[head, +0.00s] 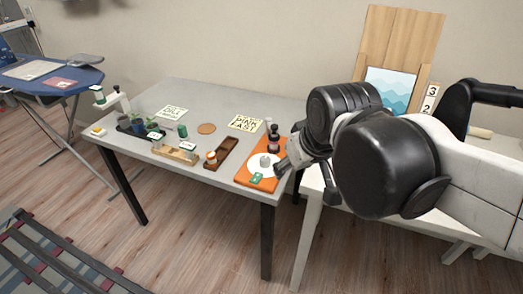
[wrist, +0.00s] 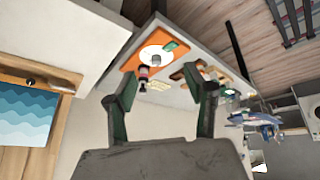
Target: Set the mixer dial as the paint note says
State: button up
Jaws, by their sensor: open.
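The paint note is probably the cream card (head: 245,123) at the back of the grey table; its lower lines seem to read "PINK" and "FAST", and its top line is unclear. Another pale card (head: 171,112) lies farther left, its text too small to read. I cannot surely identify the mixer dial. A round grey knob-like thing (wrist: 30,82) shows on the wooden board in the wrist view, and a number strip (head: 431,97) with 3 and 2 stands at right in the head view. My gripper (wrist: 160,78) is open and empty, above the grey table's right end.
An orange mat (head: 243,178) holds a white disc (head: 256,168) and a green card (head: 258,177). A dark bottle (head: 273,140) stands close to my gripper. A brown tray (head: 222,152) and several small pots are left. My arm hides much of the white table (head: 312,180).

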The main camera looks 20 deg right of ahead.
jog(key=w+r+n+g+p, duration=0.2)
jog(key=w+r+n+p, duration=0.1)
jog(key=w, duration=0.5)
jog(key=n+g+p, duration=0.4)
jog(key=n+p, duration=0.4)
jog(key=p, duration=0.1)
send_over(265, 158)
notch_tip(265, 158, down, 10)
notch_tip(265, 158, down, 14)
jog(key=shift+a+r, duration=0.1)
jog(key=shift+r, duration=0.15)
jog(key=c, duration=1.1)
